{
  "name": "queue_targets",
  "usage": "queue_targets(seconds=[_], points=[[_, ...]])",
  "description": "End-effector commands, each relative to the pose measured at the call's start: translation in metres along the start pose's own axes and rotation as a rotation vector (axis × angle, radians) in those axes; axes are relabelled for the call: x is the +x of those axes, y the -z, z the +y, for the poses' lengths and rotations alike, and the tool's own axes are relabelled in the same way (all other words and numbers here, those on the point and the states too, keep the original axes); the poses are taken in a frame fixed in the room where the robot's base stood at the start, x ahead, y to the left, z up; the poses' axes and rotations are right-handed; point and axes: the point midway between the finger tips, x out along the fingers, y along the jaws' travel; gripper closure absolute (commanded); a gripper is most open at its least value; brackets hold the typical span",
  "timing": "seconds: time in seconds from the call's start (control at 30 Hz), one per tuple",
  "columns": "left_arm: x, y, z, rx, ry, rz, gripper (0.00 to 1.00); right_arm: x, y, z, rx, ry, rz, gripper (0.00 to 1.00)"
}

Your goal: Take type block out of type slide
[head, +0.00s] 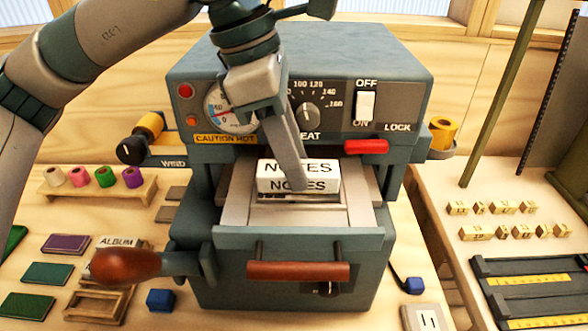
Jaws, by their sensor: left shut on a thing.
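The type block (270,177) is white with NOTES in black letters on its top and front faces. It sits over the type slide (240,213), a pale metal tray drawn out at the front of the hot-stamping machine. My left gripper (298,180) reaches down from above and is shut on the type block. I cannot tell whether the block still touches the slide. My right gripper is out of view.
The machine (300,60) has a dial, knob, switch and red lever (366,146) close to my left arm. A red-brown handle (298,271) is in front, and a wooden crank handle (125,265) juts left. Foil rolls (105,176) stand on a rack at left.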

Motion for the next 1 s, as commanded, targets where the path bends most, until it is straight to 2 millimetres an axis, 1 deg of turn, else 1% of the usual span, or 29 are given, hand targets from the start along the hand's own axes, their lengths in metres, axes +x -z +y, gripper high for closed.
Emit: queue_targets(seconds=[0.1, 0.17, 0.4, 0.6, 0.7, 0.8, 1.0], points=[[-0.02, -0.007, 0.0, 0.0, -0.005, -0.003, 1.0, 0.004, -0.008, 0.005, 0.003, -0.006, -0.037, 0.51], [-0.021, -0.021, -0.003, 0.005, -0.001, -0.001, 1.0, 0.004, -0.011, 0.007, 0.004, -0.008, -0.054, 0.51], [-0.034, -0.073, -0.014, 0.003, -0.002, -0.001, 1.0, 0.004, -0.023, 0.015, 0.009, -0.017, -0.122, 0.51], [-0.044, -0.109, -0.021, 0.002, -0.001, 0.0, 1.0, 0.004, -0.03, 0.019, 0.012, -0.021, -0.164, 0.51], [-0.048, -0.122, -0.024, 0.001, -0.001, 0.0, 1.0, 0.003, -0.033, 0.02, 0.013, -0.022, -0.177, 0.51], [-0.05, -0.13, -0.025, 0.001, -0.001, 0.0, 1.0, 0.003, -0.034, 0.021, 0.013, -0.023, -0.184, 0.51], [-0.052, -0.136, -0.026, 0.0, -0.001, -0.001, 1.0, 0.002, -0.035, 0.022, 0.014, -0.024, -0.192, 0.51]])
